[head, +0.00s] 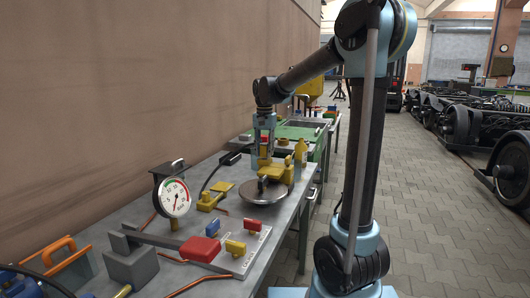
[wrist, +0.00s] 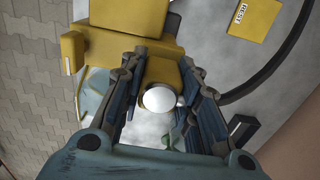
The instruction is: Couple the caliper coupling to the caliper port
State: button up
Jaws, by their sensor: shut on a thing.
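My gripper (head: 265,153) is over the bench, pointing down at a yellow caliper body (head: 275,171) that stands by a round metal disc (head: 264,192). In the wrist view my gripper (wrist: 160,98) has its fingers on both sides of a yellow cylindrical piece with a pale round end (wrist: 159,99), apparently the caliper coupling. It is shut on this piece. The large yellow caliper body (wrist: 120,55) lies directly beyond it. The two look very close; I cannot tell whether they touch or are joined. The caliper port is not clearly visible.
A yellow block marked REST (wrist: 254,17) and a dark curved hose (wrist: 281,70) lie beside the gripper. A dial gauge (head: 174,197), a red-handled lever (head: 199,248) and copper pipes (head: 202,285) occupy the near bench. A brown wall (head: 110,90) borders the left.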

jog(key=shift+f, duration=0.5)
jog(key=o, duration=1.1)
jog(key=shift+c, duration=0.2)
notch_tip(320, 180, up, 12)
jog(key=shift+f, duration=0.1)
jog(key=s+d+f+n+t, duration=0.1)
jog(key=s+d+f, duration=0.4)
jog(key=s+d, duration=0.3)
jog(key=s+d+f+n, duration=0.1)
jog(key=s+d+f, duration=0.4)
jog(key=s+d, duration=0.3)
jog(key=s+d+f+n, duration=0.1)
jog(key=s+d+f, duration=0.1)
jog(key=s+f, duration=0.5)
jog(key=s+d+f+n+t, duration=0.1)
jog(key=s+d+f, duration=0.2)
jog(key=s+f, duration=0.5)
notch_tip(320, 180, down, 2)
jog(key=shift+s+d+f, duration=0.15)
jog(key=shift+s+d, duration=0.1)
jog(key=shift+d, duration=0.1)
